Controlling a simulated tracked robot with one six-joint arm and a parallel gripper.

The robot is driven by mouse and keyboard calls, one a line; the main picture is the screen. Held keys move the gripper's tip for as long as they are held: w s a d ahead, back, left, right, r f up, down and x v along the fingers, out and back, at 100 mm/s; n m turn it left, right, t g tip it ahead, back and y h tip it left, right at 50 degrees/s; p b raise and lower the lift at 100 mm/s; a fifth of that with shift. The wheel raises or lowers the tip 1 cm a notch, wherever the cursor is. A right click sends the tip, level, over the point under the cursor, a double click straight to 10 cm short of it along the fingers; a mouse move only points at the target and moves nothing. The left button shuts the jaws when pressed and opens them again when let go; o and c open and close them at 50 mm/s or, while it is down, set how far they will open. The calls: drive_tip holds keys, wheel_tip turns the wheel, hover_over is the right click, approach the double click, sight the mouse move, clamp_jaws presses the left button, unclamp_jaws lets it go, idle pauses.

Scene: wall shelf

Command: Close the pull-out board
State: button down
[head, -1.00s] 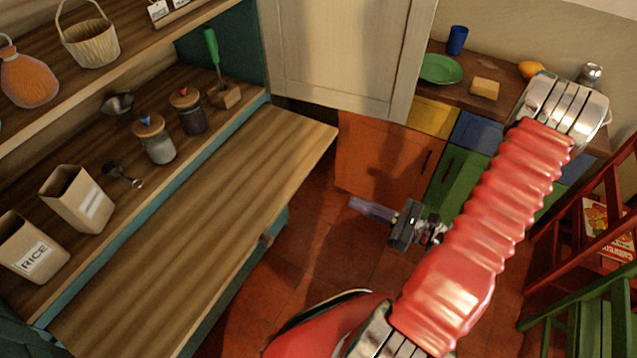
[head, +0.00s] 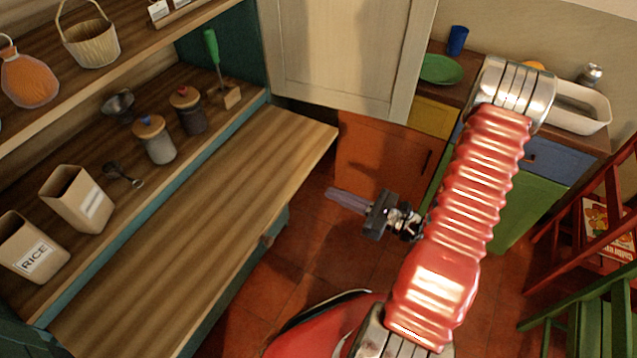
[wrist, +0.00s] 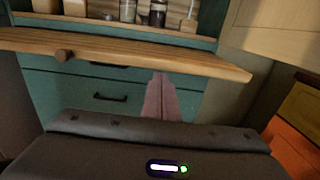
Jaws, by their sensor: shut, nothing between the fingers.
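The pull-out board (head: 215,225) is a striped wooden panel that sticks out from the teal shelf unit on the left of the head view. A small round knob (head: 266,240) sits on its front edge. In the wrist view the board (wrist: 150,58) spans the upper part, with its knob (wrist: 63,55) left of centre. My gripper (head: 330,192) is shut and empty, right of the board's front edge, pointing left toward it and apart from it. In the wrist view the shut fingers (wrist: 160,82) point at the front, below the board's edge.
Teal drawers with dark handles (wrist: 110,98) lie under the board. An open cream cupboard door (head: 345,60) stands beyond the board's far end. Jars (head: 154,140) and boxes stand on the shelf behind it. A red chair (head: 610,200) is at the right. The board's top is bare.

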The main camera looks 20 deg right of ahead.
sight(303, 181)
drive_tip(key=shift+x, duration=3.65)
